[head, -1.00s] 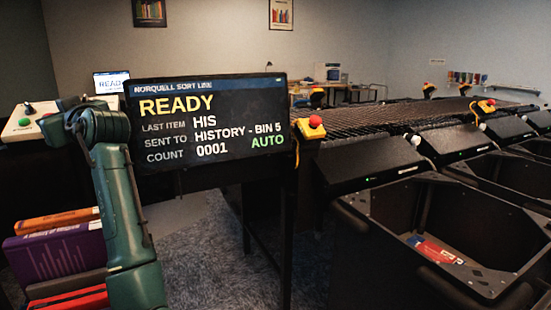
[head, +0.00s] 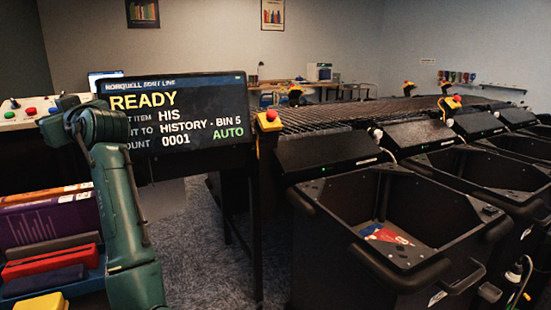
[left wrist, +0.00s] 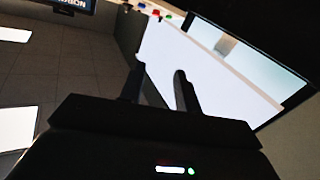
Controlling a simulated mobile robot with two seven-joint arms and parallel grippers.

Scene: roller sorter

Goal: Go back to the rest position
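My left arm stands bent at the left of the head view, with its elbow raised in front of the screen; its gripper is not visible there. In the left wrist view my left gripper (left wrist: 159,74) has its two dark fingers apart with nothing between them. A pale flat surface shows behind the fingers. My right arm and right gripper are in neither view. The sort line screen (head: 180,112) reads READY, last item HIS, sent to HISTORY - BIN 5, count 0001.
Dark bins line the right; the nearest bin (head: 340,235) has red and blue books (head: 385,234) at its bottom. A roller conveyor (head: 350,113) runs behind them. Books (head: 50,262) stand at lower left. A button panel (head: 25,113) is behind my arm. Carpet (head: 205,245) is clear between.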

